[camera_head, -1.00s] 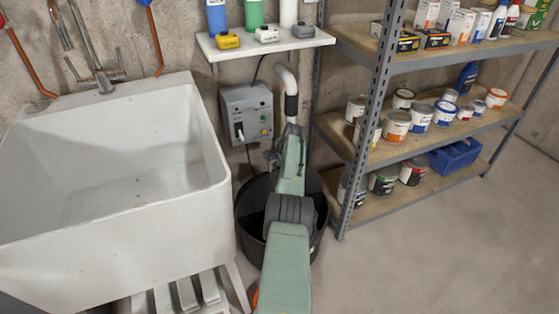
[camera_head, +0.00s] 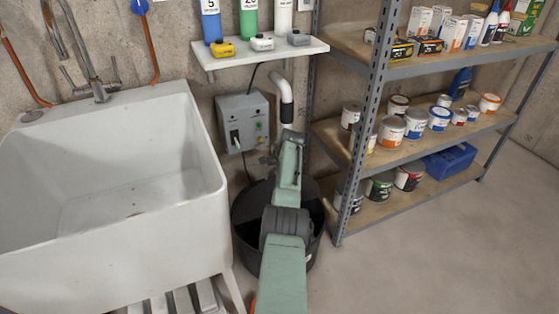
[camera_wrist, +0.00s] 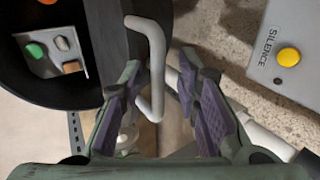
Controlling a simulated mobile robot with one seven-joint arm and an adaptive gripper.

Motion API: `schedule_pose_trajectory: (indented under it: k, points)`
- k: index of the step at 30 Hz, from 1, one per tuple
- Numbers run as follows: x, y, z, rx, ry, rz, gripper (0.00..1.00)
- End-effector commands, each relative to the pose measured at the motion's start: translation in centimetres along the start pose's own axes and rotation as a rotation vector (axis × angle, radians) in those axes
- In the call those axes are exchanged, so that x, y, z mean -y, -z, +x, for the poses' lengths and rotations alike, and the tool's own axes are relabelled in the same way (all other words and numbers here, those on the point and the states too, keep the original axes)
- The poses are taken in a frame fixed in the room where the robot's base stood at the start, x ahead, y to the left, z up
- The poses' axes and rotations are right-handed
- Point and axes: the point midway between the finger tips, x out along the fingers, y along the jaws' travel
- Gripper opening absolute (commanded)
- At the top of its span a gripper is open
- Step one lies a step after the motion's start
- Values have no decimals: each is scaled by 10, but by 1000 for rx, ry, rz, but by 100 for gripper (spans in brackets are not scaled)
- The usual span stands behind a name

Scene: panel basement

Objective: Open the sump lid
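The sump is a round black tub (camera_head: 242,243) on the floor between the sink and the shelves. My arm covers its middle. In the wrist view its black wall (camera_wrist: 30,92) curves at upper left. A dark flat strip (camera_wrist: 108,35), perhaps the lid seen nearly edge-on, lies beside a bent grey bar handle (camera_wrist: 155,40). How far the lid is raised I cannot tell. My gripper (camera_wrist: 158,85) is open. The handle's lower bend reaches between its two purple-padded fingers, with gaps at both sides. In the head view my gripper is mostly hidden behind my arm.
A grey control box (camera_head: 242,118) hangs on the wall; its yellow silence button (camera_wrist: 289,57) is close at right in the wrist view. A white pipe (camera_head: 286,95) descends beside it. The sink (camera_head: 190,235) and shelf post (camera_head: 362,140) flank the tub. Floor at right is clear.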

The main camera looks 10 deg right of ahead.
Motion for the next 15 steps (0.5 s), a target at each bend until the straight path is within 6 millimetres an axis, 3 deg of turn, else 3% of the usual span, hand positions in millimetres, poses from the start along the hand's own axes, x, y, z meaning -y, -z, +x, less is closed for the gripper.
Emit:
schedule_pose_trajectory:
  k: [8, 15]
  points:
    - [-1, 0, -23, -3, 1, 0, 30]
    - [-1, 0, -60, -2, 2, 0, 30]
